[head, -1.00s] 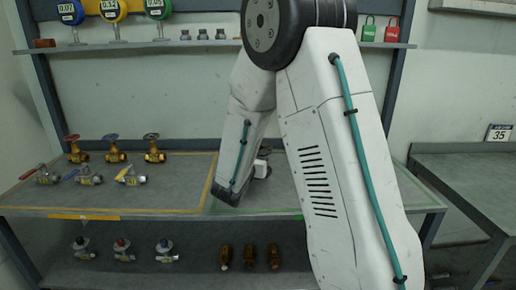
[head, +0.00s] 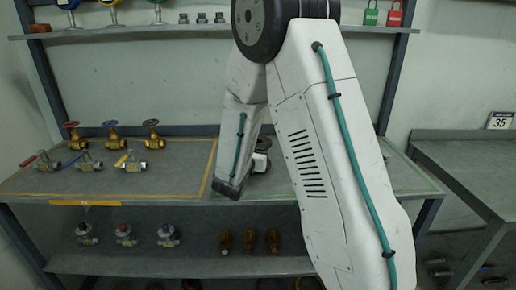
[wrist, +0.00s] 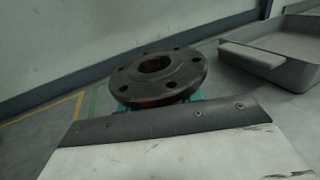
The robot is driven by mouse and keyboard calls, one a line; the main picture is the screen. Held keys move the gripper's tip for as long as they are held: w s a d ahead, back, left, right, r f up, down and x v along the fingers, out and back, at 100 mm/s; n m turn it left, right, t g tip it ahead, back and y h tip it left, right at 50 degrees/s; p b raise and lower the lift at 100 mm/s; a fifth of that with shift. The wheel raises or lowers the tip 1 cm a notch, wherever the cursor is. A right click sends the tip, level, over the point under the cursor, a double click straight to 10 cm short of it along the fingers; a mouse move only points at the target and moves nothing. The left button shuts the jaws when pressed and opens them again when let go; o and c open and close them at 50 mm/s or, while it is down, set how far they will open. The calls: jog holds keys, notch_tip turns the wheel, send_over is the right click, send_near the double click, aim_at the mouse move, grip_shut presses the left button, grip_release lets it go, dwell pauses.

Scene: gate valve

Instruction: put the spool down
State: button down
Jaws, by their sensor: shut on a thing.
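The spool (wrist: 157,76) shows in the wrist view as a dark, round metal flange with bolt holes and a wide centre bore. Its flange face is turned up and looks roughly level. My gripper (wrist: 160,103) is shut on it, with teal finger parts showing just under the flange rim. The lower part of the spool is hidden behind my gripper's body, so I cannot tell whether it touches the surface. In the head view my arm hides most of the gripper and spool above the bench's green-outlined right area (head: 290,188).
A grey tray (wrist: 262,70) lies right of the spool in the wrist view. Several valves (head: 110,135) stand on the bench's left half. A lower shelf (head: 180,264) holds more fittings. Another table (head: 465,160) stands at right. Bare bench (wrist: 50,135) shows left of the spool.

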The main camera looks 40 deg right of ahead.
jog(key=shift+f, duration=0.5)
jog(key=c, duration=0.9)
grip_release()
jog(key=shift+o, duration=0.3)
jog(key=shift+s+f, duration=0.1)
jog(key=shift+a, duration=0.1)
